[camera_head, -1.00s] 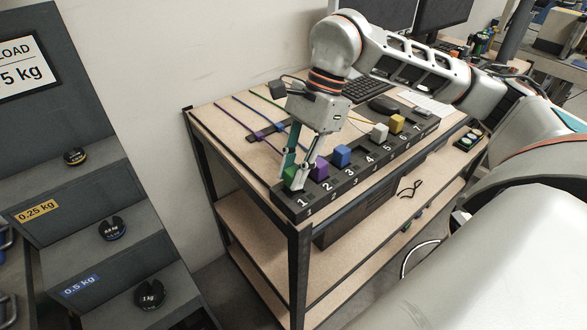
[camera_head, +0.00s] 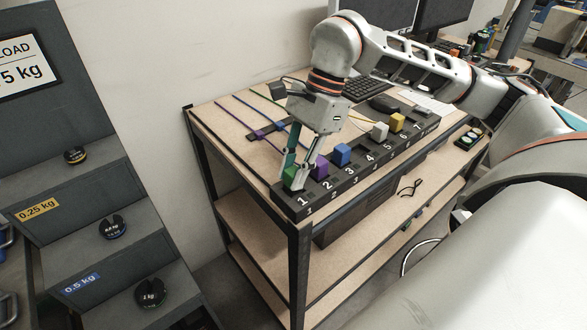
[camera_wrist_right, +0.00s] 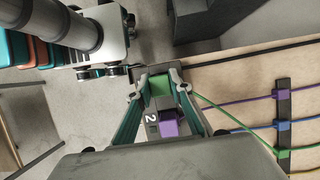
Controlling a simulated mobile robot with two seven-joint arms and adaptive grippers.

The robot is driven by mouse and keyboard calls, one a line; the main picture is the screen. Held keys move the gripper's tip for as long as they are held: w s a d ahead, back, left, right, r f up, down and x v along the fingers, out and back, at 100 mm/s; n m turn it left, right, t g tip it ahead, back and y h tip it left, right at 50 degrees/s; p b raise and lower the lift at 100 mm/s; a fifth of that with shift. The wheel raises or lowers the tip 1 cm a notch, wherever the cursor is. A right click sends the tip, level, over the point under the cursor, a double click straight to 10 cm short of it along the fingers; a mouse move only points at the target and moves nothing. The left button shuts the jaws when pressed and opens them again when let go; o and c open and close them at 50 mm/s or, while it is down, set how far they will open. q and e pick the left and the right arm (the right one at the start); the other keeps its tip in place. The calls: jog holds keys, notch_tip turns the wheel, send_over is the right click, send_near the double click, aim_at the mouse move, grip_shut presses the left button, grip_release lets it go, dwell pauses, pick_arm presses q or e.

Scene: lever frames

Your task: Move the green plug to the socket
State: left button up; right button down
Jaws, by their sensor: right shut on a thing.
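The green plug (camera_head: 290,174) is at the near left end of the black numbered socket strip (camera_head: 347,178), by the slot marked 1. My right gripper (camera_head: 292,178) reaches down from above and is shut on the green plug. In the right wrist view the green plug (camera_wrist_right: 160,86) sits between the fingertips (camera_wrist_right: 160,84), with a green cable (camera_wrist_right: 215,106) running off to the right. I cannot tell whether the plug is seated in the slot.
Purple (camera_head: 320,166), blue (camera_head: 342,154), white (camera_head: 380,131) and yellow (camera_head: 397,122) plugs stand along the strip. Coloured cables pass through a black cable holder (camera_head: 268,131) on the table.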

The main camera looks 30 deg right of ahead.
jog(key=shift+f, duration=0.65)
dwell(0.4)
jog(key=c, duration=1.7)
grip_release()
jog(key=o, duration=0.4)
notch_tip(320, 180, up, 7)
jog(key=p, duration=0.5)
jog(key=shift+r, duration=0.1)
